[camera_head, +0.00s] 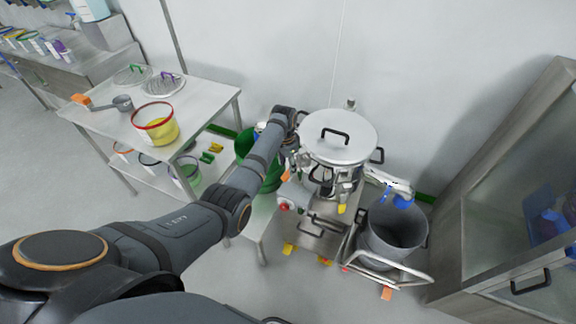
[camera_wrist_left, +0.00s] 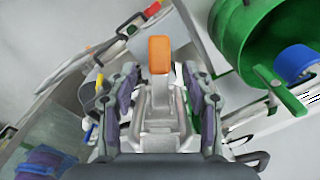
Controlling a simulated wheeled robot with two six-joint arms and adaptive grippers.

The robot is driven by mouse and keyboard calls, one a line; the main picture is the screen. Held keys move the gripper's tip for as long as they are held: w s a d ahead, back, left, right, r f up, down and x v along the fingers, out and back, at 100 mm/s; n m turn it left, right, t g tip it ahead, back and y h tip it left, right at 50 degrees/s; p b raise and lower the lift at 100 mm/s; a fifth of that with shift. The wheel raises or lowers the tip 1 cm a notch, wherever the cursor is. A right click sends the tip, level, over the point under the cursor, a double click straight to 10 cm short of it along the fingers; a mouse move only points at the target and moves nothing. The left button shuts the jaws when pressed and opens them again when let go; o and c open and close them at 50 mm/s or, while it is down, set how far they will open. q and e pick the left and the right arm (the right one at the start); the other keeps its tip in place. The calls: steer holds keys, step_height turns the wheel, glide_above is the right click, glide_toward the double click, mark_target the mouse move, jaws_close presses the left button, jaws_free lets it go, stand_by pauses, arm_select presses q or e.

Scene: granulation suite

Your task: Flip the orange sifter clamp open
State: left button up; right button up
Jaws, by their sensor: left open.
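The sifter (camera_head: 355,152) is a round steel vessel with a flat lid and a black handle, on a wheeled stand. The orange clamp (camera_head: 286,176) shows small at its left side in the head view. In the left wrist view the orange clamp (camera_wrist_left: 160,55) is an upright orange grip on a grey metal body. My left gripper (camera_wrist_left: 160,76) is open, with one finger on each side of the clamp and gaps between. In the head view my left gripper (camera_head: 290,158) is small and partly hidden beside the sifter. My right gripper is not in view.
A grey bin (camera_head: 395,235) stands on a cart right of the sifter. A green bin (camera_head: 262,175) is behind my left arm; it also shows in the left wrist view (camera_wrist_left: 235,45). A steel table (camera_head: 200,100) holds a yellow tub (camera_head: 157,128). A glass-fronted cabinet (camera_head: 500,230) stands at right.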

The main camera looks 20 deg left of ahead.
mark_target(287, 174)
arm_select(q)
step_height(287, 174, up, 11)
steer(key=shift+r, duration=0.15)
steer(key=shift+s+d, duration=0.1)
